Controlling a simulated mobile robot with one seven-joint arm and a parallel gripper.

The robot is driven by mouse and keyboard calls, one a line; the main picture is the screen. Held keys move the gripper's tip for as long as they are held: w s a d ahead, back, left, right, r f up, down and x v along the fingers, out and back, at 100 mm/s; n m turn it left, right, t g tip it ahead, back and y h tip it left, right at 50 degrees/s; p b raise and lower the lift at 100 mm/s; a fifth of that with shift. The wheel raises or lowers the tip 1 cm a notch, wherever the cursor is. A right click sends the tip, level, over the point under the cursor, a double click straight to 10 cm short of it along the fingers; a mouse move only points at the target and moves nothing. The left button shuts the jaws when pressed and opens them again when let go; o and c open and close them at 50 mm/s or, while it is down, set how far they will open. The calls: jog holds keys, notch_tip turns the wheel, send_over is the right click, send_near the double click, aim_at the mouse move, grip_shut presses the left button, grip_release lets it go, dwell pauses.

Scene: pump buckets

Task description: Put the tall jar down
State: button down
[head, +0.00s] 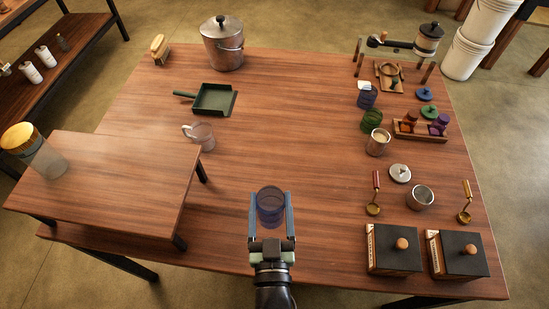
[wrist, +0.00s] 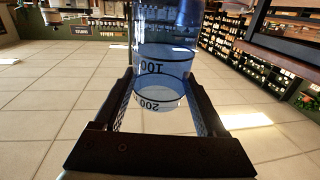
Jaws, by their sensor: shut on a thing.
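My gripper (head: 271,215) is shut on a clear, blue-tinted jar (head: 271,204), near the front edge of the table in the head view. In the wrist view the jar (wrist: 163,75) stands between the two dark fingers (wrist: 160,105), with black rings and the marks 100 and 200 on its wall. Its upper end runs out of the wrist view. I cannot tell how high its base is above the wood. Another tall clear jar (head: 47,163) with a yellow-brown lid (head: 19,138) stands on the small raised table at the left.
The large wooden table (head: 270,130) is clear in the middle. The raised table (head: 110,190) is mostly bare. A glass mug (head: 201,135), green dustpan (head: 213,99) and steel pot (head: 222,45) stand left and back. Cups, jars, scoops and two black-topped boxes (head: 393,249) fill the right.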

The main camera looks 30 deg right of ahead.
aim_at(271, 228)
notch_tip(271, 228, down, 8)
jog(key=shift+r+b, duration=0.1)
jog(key=shift+b, duration=0.65)
jog(key=shift+f, duration=0.2)
